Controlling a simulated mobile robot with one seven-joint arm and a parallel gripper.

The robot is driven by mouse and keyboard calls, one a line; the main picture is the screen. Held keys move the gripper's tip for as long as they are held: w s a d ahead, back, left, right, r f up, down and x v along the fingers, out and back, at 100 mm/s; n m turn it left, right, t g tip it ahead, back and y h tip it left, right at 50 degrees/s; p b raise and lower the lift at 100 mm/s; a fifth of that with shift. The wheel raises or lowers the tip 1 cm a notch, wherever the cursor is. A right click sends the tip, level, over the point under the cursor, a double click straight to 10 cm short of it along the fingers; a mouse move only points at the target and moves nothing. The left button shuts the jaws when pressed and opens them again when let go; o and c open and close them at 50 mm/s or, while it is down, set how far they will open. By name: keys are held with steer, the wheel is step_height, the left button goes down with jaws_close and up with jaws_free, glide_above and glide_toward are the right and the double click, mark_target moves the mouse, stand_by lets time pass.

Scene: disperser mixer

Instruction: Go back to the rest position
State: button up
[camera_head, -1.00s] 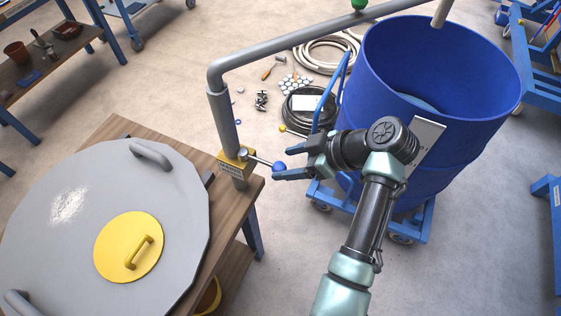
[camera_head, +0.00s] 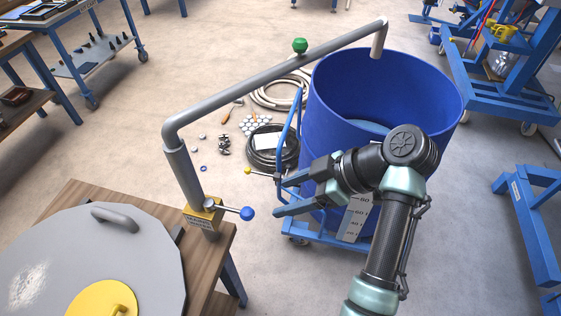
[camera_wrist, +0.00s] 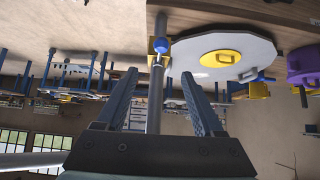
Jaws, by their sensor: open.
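My gripper (camera_head: 279,196) is open and empty. In the head view it is to the right of the blue ball knob (camera_head: 247,213) of the valve lever, with a gap between them. The lever sticks out to the right from the yellow valve block (camera_head: 203,214) at the foot of the grey pipe (camera_head: 187,178). In the wrist view the blue knob (camera_wrist: 158,61) shows beyond the fingers, between them, and the fingers (camera_wrist: 157,90) stand apart with nothing between the tips.
A large blue drum (camera_head: 330,100) on a blue trolley stands behind and beside my arm. The grey pipe with a green knob (camera_head: 299,45) reaches over it. A grey round lid (camera_head: 150,255) with a yellow cover (camera_head: 100,300) lies on the wooden table at left. Hoses (camera_head: 275,145) lie on the floor.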

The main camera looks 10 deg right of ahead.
steer(key=w+a+r+m+t+h, duration=0.25)
steer(key=w+r+t, duration=0.3)
steer(key=r, duration=0.55)
steer(key=w+a+r+m+t+h, duration=0.2)
steer(key=w+r+m+t+h, duration=0.25)
steer(key=r, duration=0.75)
steer(key=s+a+r+m+t, duration=0.1)
steer(key=s+r+t, duration=0.3)
steer(key=r, duration=0.5)
steer(key=s+a+r+m+t, duration=0.2)
steer(key=s+a+r+t, duration=0.1)
steer(key=s+r, duration=0.4)
steer(key=s+a+r+m+t+h, duration=0.1)
steer(key=s+r+t, duration=0.4)
steer(key=r, duration=0.5)
steer(key=shift+s+a+r+m+t, duration=0.3)
steer(key=shift+a+m+t, duration=0.2)
steer(key=shift+m+t, duration=0.15)
